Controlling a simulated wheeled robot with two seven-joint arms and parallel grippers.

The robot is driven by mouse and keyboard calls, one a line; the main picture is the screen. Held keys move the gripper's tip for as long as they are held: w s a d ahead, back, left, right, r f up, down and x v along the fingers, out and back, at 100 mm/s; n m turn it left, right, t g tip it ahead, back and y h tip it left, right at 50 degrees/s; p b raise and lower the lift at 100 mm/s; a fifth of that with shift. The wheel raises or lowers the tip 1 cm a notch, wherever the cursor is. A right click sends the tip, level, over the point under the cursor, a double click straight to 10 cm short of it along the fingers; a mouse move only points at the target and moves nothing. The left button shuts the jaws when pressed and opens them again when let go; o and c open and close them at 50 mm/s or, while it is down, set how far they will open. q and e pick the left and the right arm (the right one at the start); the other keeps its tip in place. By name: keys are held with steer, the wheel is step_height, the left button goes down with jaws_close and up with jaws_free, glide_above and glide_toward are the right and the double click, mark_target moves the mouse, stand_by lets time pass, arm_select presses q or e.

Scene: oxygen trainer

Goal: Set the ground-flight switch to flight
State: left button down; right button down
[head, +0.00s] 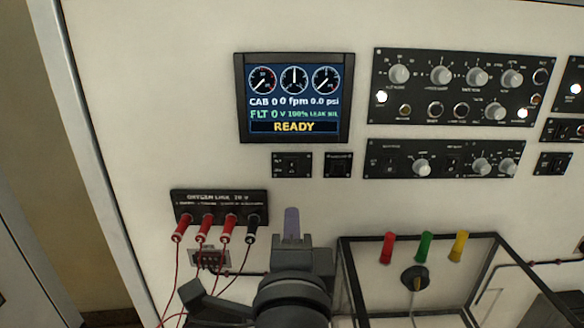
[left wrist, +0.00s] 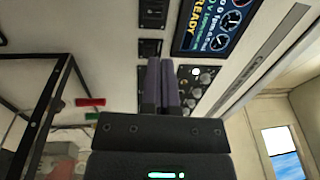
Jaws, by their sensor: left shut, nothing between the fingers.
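Two small black switch plates sit below the display, a left one (head: 292,165) and a right one (head: 337,164). A wider black panel (head: 443,158) with knobs and small switches lies to their right. The labels are too small to read, so I cannot tell which switch is the ground-flight one or how it is set. My left gripper (head: 291,212) is shut and empty, its fingers pointing up the panel below the left plate. In the left wrist view its fingers (left wrist: 163,65) are together, with two small dark plates (left wrist: 151,47) near the tips. My right gripper is not in view.
The display (head: 294,97) reads READY. A socket block (head: 220,205) with red and black plugs and hanging leads is left of my left gripper. A dark-framed clear box (head: 362,238) with red, green and yellow parts stands to its right. An upper knob panel (head: 455,85) is at right.

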mark_target(291, 164)
arm_select(q)
steer(key=w+p, duration=0.1)
steer(key=w, duration=0.2)
steer(key=w+r, duration=0.1)
steer(key=w, duration=0.3)
steer(key=w+p, duration=0.1)
steer(key=w, duration=0.3)
steer(key=shift+r+p, duration=0.15)
steer(key=shift+p, duration=0.2)
steer(key=shift+w, duration=0.1)
